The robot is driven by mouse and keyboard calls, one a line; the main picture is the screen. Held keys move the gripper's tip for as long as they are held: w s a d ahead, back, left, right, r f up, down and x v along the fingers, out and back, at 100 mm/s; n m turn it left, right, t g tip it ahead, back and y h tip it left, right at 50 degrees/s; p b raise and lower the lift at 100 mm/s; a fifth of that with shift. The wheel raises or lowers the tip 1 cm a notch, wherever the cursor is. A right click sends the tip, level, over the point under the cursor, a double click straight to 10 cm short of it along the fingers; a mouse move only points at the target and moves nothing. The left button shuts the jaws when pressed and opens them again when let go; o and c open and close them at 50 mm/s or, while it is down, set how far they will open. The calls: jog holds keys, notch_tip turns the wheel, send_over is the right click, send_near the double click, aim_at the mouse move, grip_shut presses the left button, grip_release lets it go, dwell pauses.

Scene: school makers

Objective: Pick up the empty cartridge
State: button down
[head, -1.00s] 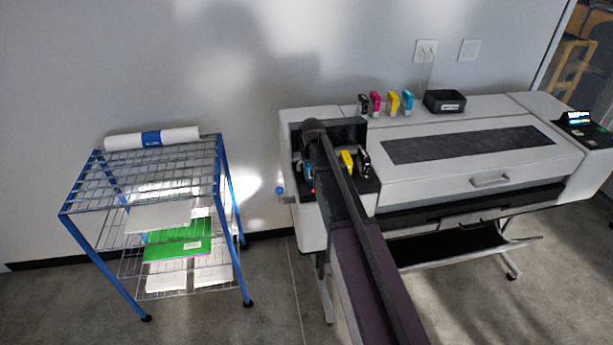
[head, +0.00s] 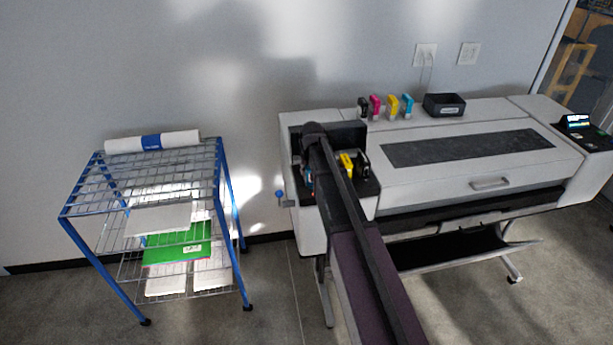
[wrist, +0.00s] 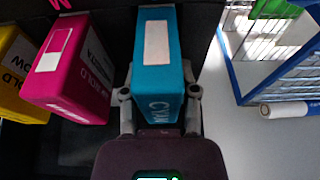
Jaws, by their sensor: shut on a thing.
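A cyan cartridge (wrist: 158,70) stands between the fingers of my gripper (wrist: 160,97) in the wrist view. Both fingers touch its sides, so the gripper is shut on it. Its front carries a pale blank label and the letters of "CYAN". A magenta cartridge (wrist: 75,75) and a yellow cartridge (wrist: 20,75) sit to its left in the dark bay. In the head view my arm reaches over the open bay at the printer's left end and hides most of the gripper and the cyan cartridge. I cannot tell whether the cartridge is still seated.
The wide printer (head: 440,150) carries several upright cartridges, including a magenta one (head: 375,105) and a cyan one (head: 408,105), and a small black tray (head: 444,104) on top. A blue-framed wire rack (head: 225,190) with a paper roll (head: 175,141) stands left. Floor between is clear.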

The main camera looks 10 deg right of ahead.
jog(key=shift+r, duration=0.2)
notch_tip(320, 180, up, 10)
jog(key=p, duration=1)
jog(key=shift+f, duration=0.25)
dwell(0.6)
